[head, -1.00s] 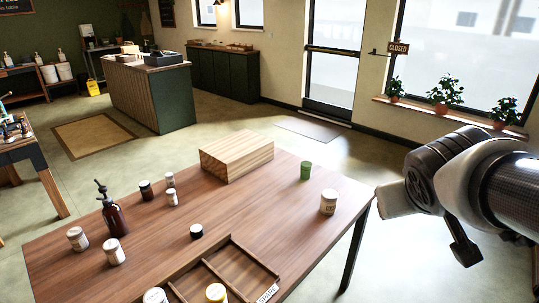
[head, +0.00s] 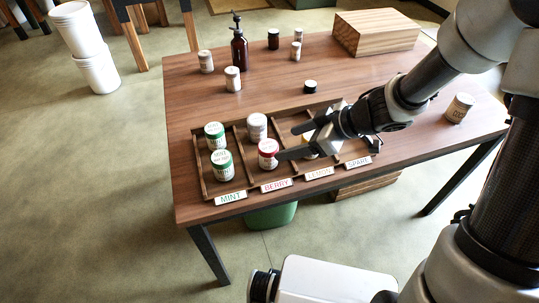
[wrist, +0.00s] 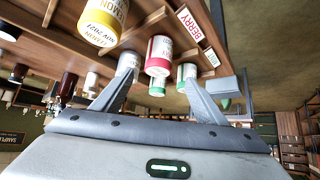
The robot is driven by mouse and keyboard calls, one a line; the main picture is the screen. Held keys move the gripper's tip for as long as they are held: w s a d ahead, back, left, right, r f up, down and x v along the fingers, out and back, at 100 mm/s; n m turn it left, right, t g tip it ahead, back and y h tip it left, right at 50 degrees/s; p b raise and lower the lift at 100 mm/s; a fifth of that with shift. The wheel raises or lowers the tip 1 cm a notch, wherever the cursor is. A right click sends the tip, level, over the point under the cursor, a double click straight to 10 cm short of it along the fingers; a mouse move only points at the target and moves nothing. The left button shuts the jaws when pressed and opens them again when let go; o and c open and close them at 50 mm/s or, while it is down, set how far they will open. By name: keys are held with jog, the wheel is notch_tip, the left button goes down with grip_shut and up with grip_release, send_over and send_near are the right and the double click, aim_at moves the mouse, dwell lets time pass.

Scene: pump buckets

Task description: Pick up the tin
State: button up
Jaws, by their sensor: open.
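In the head view, a white tin with a red lid (head: 268,154) stands in the BERRY compartment of the wooden tray (head: 203,172). A pale-lidded tin (head: 256,126) stands behind it. Two green-lidded tins (head: 222,165) stand in the MINT compartment. My gripper (head: 286,142) is open over the tray, to the right of the berry tins, with one fingertip close to the red-lidded tin. In the wrist view, that tin (wrist: 159,55) shows ahead between the open fingers (wrist: 160,80); contact is unclear. A yellow-banded lemon tin (wrist: 103,20) is nearer; my gripper mostly hides it in the head view.
Loose tins (head: 233,79), a pump bottle (head: 239,48), a black-lidded jar (head: 310,87) and a wooden box (head: 376,33) stand behind the tray. Another tin (head: 459,108) is at the right. The table's left side (head: 182,110) is clear.

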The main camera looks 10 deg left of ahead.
aim_at(274, 148)
jog(key=b+x, duration=0.2)
jog(key=x, duration=0.3)
jog(key=shift+a+f, duration=0.15)
jog(key=shift+f, duration=0.15)
jog(key=b+x, duration=0.2)
jog(key=x, duration=0.2)
jog(key=shift+w+f+b, duration=0.2)
jog(key=shift+f+b, duration=0.05)
jog(key=shift+b, duration=0.05)
jog(key=shift+w+a+f, duration=0.1)
jog(key=shift+a+f, duration=0.1)
jog(key=shift+a, duration=0.1)
jog(key=shift+r, duration=0.1)
jog(key=shift+c, duration=0.3)
jog(key=c, duration=1.2)
